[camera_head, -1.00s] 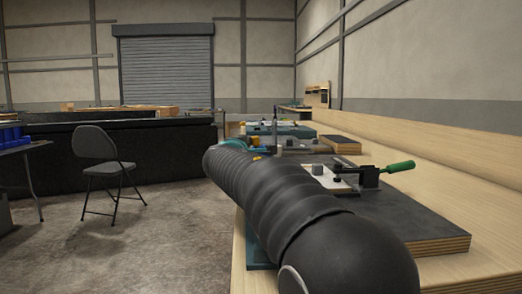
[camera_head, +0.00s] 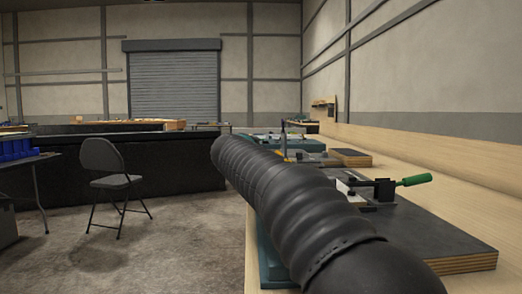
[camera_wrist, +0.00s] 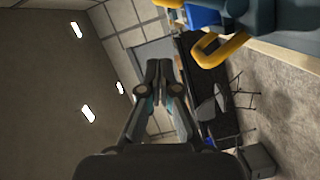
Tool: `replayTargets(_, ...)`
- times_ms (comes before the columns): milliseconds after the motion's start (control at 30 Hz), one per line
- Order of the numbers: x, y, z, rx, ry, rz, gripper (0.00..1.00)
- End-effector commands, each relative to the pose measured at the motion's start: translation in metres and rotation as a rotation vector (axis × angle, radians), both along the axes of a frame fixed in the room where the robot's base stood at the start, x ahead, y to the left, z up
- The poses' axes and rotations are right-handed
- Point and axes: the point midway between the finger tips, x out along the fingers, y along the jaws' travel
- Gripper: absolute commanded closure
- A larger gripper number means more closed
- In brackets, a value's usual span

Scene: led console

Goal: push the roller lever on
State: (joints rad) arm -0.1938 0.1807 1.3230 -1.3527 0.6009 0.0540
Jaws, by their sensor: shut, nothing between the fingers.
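My gripper (camera_wrist: 159,68) shows in the wrist view with its dark fingers together and nothing between them. In the head view my black arm hides it. I cannot pick out the roller lever for certain in either view. In the wrist view a yellow curved bar (camera_wrist: 222,47) and a blue-grey body (camera_wrist: 262,18) are at the upper right, apart from the fingertips. I cannot tell whether they belong to the lever's console.
A long wooden bench (camera_head: 478,200) runs along the right wall. It carries a dark board (camera_head: 440,228) with a green-handled clamp (camera_head: 415,180). A folding chair (camera_head: 112,168) stands on open floor at left, before a black-sided counter (camera_head: 170,163).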

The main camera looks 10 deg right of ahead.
Motion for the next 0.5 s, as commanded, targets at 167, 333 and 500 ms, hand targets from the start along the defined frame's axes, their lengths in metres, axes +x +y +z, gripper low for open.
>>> replayTargets(167, -0.022, 0.016, 0.005, 0.001, -0.002, 0.0, 1.0)
replayTargets(333, -0.051, 0.028, 0.009, 0.002, -0.001, 0.0, 1.0)
replayTargets(500, -0.075, 0.037, 0.013, 0.002, 0.0, -0.001, 1.0)
